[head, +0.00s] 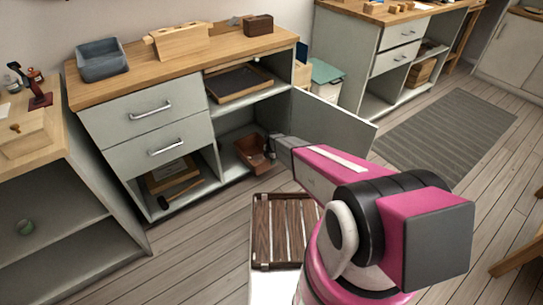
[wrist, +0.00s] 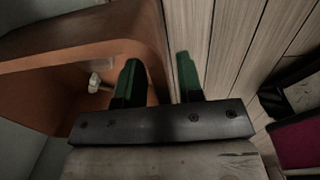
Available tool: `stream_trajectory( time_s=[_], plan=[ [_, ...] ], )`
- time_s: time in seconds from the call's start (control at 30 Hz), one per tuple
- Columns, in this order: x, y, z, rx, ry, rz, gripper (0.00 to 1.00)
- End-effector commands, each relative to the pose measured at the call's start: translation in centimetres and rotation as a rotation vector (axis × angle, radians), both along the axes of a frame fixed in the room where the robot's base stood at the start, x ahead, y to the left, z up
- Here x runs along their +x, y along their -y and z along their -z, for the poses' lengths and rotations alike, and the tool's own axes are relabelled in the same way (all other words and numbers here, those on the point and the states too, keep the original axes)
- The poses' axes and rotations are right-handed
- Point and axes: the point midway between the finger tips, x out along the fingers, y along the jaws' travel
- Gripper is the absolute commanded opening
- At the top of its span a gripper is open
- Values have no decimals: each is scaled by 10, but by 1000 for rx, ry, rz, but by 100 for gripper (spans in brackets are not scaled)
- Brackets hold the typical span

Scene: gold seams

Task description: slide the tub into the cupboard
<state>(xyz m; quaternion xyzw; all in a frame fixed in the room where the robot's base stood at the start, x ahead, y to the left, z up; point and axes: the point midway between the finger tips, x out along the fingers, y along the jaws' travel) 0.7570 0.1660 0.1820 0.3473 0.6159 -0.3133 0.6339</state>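The tub (head: 251,153) is orange-brown and open-topped. It sits low at the mouth of the cupboard's (head: 231,124) lower right compartment; I cannot tell how much of it is past the front edge. The cupboard door (head: 333,122) stands open to the right. My gripper (head: 270,146) is at the tub's right side. In the wrist view, my gripper's green fingers (wrist: 160,82) straddle one wall of the tub (wrist: 153,45), one inside and one outside over the floor. A narrow gap shows beside the outer finger. A small pale object (wrist: 97,82) lies in the tub.
A shelf above the tub holds a dark tray (head: 238,83). Drawers (head: 148,110) and a lower bay with a wooden box (head: 173,176) are to the left. A slatted wooden rack (head: 283,230) is in front, near my arm. A grey rug (head: 445,135) lies right.

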Motion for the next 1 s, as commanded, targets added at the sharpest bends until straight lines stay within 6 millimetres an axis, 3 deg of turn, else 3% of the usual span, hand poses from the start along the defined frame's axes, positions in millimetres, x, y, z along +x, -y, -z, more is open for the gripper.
stream_trajectory(
  time_s=[0.13, 0.4, 0.43, 0.53, 1.0],
  plan=[
    [0, 0, 12, 0, 0, 0, 34],
    [0, 0, 13, 0, 0, 0, 34],
    [0, 0, 13, 0, 0, 0, 31],
    [0, 0, 13, 0, 0, 0, 0],
    [6, -9, 13, 0, 0, 10, 0]
  ],
)
